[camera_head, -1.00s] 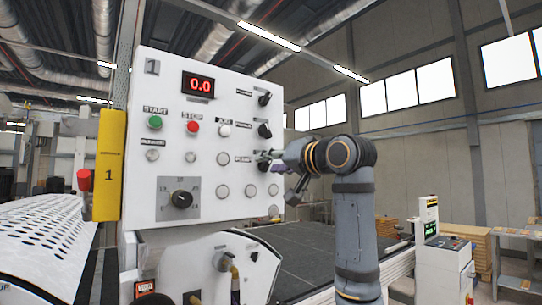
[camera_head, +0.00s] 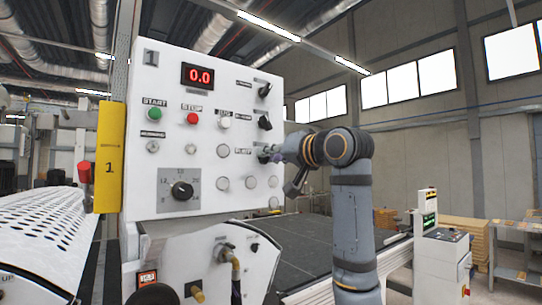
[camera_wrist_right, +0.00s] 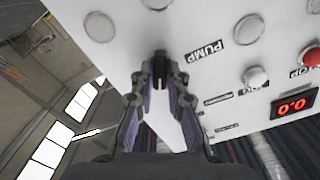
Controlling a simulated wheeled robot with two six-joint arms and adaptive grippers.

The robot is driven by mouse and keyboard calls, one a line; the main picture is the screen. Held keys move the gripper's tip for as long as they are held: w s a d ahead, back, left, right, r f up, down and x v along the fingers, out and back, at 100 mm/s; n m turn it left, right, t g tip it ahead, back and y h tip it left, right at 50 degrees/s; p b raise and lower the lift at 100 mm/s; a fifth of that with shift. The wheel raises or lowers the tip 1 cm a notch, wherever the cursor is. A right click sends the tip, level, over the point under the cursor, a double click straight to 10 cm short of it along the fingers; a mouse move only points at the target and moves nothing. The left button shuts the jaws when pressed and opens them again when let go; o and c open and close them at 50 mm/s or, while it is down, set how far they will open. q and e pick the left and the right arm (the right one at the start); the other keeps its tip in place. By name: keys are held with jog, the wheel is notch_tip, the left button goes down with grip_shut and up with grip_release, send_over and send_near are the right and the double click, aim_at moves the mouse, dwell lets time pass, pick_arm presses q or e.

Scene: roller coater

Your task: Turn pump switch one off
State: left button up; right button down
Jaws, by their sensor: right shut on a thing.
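The white control panel (camera_head: 210,185) marked 1 stands in the middle of the head view. Its PUMP label (camera_head: 243,151) is on the right side, and the label also shows in the right wrist view (camera_wrist_right: 205,52). The black pump switch (camera_wrist_right: 160,60) sits beside that label, between the fingertips of my right gripper (camera_wrist_right: 159,78). In the head view my right gripper (camera_head: 270,154) reaches in from the right and is shut on the switch, mostly hiding it. The switch's exact angle cannot be told. My left gripper is not in view.
Two more black knobs, an upper one (camera_head: 265,90) and a lower one (camera_head: 265,122), sit above the pump switch. A green START button (camera_head: 155,122), a red STOP button (camera_head: 192,119) and a dial (camera_head: 181,190) are on the panel. A yellow box (camera_head: 110,157) is at its left edge.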

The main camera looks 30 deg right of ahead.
jog(key=n+p, duration=0.1)
jog(key=n, duration=0.4)
jog(key=n+p, duration=0.2)
jog(key=n, duration=0.4)
jog(key=shift+a+r+p, duration=0.1)
jog(key=shift+a+p, duration=0.1)
jog(key=shift+p, duration=0.1)
jog(key=shift+n, duration=0.4)
jog(key=c, duration=1.3)
grip_release()
jog(key=shift+s, duration=0.1)
jog(key=shift+c, duration=0.2)
